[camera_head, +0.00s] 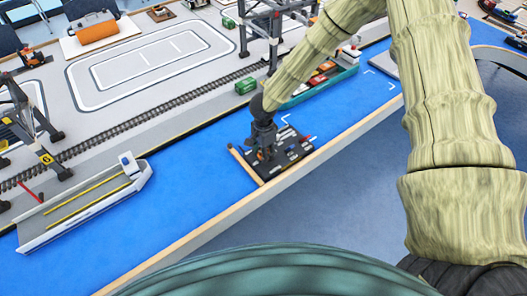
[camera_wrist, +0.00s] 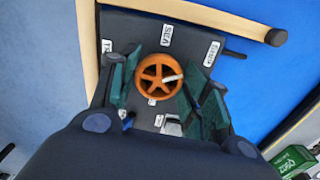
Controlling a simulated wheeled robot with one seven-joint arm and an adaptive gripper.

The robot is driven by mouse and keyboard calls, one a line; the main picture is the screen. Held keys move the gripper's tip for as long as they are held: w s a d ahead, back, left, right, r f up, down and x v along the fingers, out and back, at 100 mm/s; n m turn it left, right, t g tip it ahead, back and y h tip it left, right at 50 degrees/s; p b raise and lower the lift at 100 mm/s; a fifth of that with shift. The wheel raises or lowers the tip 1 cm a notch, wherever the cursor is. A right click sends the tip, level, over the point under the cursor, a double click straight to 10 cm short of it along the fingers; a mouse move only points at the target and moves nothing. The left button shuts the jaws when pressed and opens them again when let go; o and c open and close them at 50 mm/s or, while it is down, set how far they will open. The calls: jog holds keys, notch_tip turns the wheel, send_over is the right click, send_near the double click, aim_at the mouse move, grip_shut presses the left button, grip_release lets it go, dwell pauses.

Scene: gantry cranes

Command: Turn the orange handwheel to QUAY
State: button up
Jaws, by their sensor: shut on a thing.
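The orange handwheel (camera_wrist: 150,92) is a spoked wheel on a dark panel (camera_wrist: 135,28). My gripper (camera_wrist: 157,80) has its green-padded fingers on either side of the wheel, shut on its rim. A pale pointer or peg (camera_wrist: 172,78) on the wheel lies toward the right in the wrist view. A white label (camera_wrist: 167,35) above the wheel seems to read SEA. I cannot make out QUAY.
A wooden bar (camera_wrist: 205,13) with a round end runs along the panel's edge. A small white-capped fitting (camera_wrist: 172,127) sits below the wheel. A grey barge (camera_head: 85,207) lies to the left on blue water, and a loaded teal ship (camera_head: 322,83) lies behind the panel.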

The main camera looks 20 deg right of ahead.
jog(key=m, duration=0.6)
jog(key=shift+w, duration=0.2)
jog(key=m, duration=0.5)
jog(key=shift+w+d+b, duration=0.1)
jog(key=shift+b, duration=0.3)
jog(key=shift+r+m, duration=0.1)
jog(key=shift+m, duration=0.3)
jog(key=o, duration=1)
notch_tip(320, 180, up, 12)
jog(key=shift+f, duration=0.1)
